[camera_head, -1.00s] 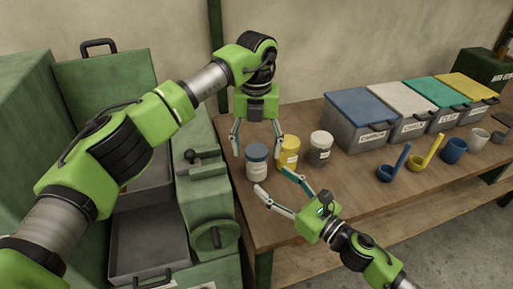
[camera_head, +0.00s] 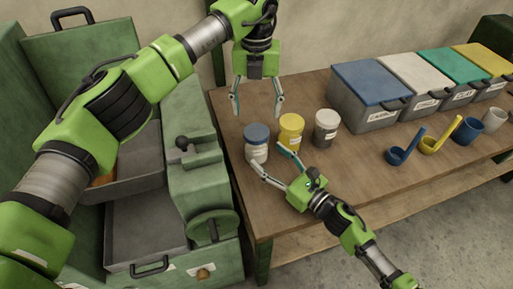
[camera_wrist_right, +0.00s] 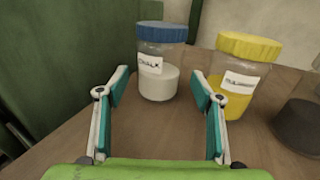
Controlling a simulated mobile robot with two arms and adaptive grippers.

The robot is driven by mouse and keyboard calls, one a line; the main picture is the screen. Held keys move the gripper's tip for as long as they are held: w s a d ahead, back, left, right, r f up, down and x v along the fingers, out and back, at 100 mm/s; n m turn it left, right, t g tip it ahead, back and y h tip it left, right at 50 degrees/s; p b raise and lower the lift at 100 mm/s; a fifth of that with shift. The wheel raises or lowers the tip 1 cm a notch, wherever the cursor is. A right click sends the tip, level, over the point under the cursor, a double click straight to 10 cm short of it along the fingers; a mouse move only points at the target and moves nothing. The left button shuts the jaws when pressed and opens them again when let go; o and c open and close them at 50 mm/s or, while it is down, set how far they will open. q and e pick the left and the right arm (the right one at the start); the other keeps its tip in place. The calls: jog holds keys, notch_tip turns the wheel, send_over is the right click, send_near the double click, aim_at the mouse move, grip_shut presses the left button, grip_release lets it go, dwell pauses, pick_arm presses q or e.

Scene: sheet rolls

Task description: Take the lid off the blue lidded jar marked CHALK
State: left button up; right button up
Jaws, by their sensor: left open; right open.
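The blue-lidded jar (camera_head: 257,149) stands upright on the wooden bench near its left end, with its blue lid (camera_head: 256,132) on top. In the right wrist view the jar (camera_wrist_right: 158,82) reads CHALK and holds white contents. My left gripper (camera_head: 257,112) is open and empty, pointing down, with its fingertips showing above the lid. My right gripper (camera_head: 266,155) is open in front of the jar. In the right wrist view the jar appears beyond the open fingertips (camera_wrist_right: 160,88), roughly between them; contact cannot be told.
A yellow-lidded jar (camera_head: 291,132) and a white-lidded jar (camera_head: 326,128) stand close on the right. Lidded bins (camera_head: 366,99), scoops (camera_head: 405,150) and mugs (camera_head: 467,131) are farther right. A green machine (camera_head: 195,190) borders the bench's left end.

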aim_at(257, 146)
jog(key=x, duration=0.6)
